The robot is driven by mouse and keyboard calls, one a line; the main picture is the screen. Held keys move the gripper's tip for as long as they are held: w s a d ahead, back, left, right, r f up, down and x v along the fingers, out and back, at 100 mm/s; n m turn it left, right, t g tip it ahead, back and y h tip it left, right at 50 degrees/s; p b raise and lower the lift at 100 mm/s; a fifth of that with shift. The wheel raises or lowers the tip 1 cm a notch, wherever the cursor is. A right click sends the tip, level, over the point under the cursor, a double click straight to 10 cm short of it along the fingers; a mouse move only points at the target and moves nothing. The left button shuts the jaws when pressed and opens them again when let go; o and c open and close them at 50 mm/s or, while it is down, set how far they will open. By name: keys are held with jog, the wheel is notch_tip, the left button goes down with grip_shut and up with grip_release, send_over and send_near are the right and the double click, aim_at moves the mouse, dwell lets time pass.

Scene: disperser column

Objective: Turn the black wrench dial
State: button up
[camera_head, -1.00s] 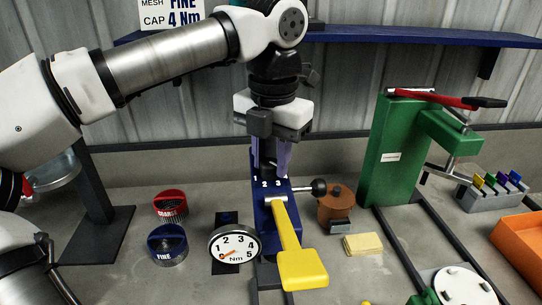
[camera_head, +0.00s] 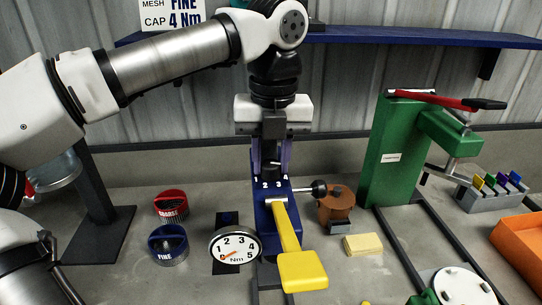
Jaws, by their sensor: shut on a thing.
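The blue wrench body (camera_head: 262,218) stands at the bench's middle, with the numbers 1 to 4 in white along its upper edge. The black dial (camera_head: 271,169) is at its top behind the numbers, mostly hidden by my gripper. My gripper (camera_head: 271,166) points down with a purple finger on each side of the dial and is shut on it. A yellow-handled lever (camera_head: 290,236) slopes from the blue body toward the front. A black-knobbed rod (camera_head: 318,188) sticks out to its right.
A round Nm gauge (camera_head: 235,246) stands to the left, its red needle near 0. Red COARSE (camera_head: 171,205) and blue FINE (camera_head: 168,244) cups are further left. A brown pot (camera_head: 337,205), yellow block (camera_head: 363,244) and green press (camera_head: 392,150) stand right.

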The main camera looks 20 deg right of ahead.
aim_at(274, 163)
dwell(0.4)
jog(key=o, duration=1)
jog(key=shift+d+r+p, duration=0.2)
jog(key=shift+r+p, duration=2.25)
jog(key=shift+r, duration=4.45)
jog(key=shift+s, duration=0.1)
